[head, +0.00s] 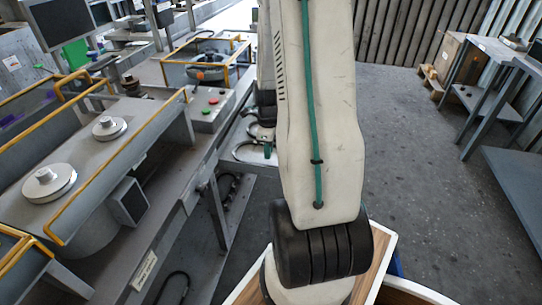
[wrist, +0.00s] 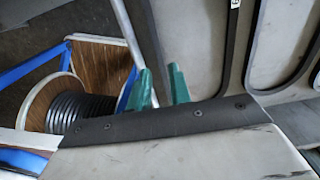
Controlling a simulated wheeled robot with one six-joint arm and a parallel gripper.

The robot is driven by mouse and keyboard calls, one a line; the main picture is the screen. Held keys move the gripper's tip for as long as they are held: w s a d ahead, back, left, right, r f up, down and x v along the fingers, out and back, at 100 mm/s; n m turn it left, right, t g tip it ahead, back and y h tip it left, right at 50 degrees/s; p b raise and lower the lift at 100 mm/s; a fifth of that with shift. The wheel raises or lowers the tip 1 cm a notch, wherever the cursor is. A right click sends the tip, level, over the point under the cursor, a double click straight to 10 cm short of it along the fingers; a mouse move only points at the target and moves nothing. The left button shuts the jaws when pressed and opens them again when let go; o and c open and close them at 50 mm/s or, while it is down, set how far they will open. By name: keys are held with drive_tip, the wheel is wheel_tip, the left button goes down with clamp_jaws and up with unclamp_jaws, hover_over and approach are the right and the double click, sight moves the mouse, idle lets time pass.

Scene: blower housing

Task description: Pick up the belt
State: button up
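Dark, thin curved bands that look like belts lie on a light grey surface at the upper right of the wrist view; one belt loop (wrist: 251,70) bends round in a U near the right side. I cannot tell whether the bands belong to one belt or more. A dark loop (head: 238,152) also shows on the low grey shelf in the head view, left of my arm. My gripper (wrist: 162,84) has two green fingers, apart with nothing seen held between them, left of the bands. In the head view its green tips (head: 267,150) show beside the loop, mostly behind my arm.
A cable spool (wrist: 75,103) with wooden flanges and a blue frame stands left in the wrist view. The machine bench (head: 150,225) with yellow rails (head: 115,180) and pulleys (head: 48,184) fills the left. Open floor (head: 420,150) lies right, before a grey table (head: 520,175).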

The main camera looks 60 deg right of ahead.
wheel_tip(320, 180, down, 5)
drive_tip(key=shift+f, duration=0.2)
clamp_jaws()
drive_tip(key=shift+r, duration=0.1)
wheel_tip(320, 180, up, 23)
idle(1.0)
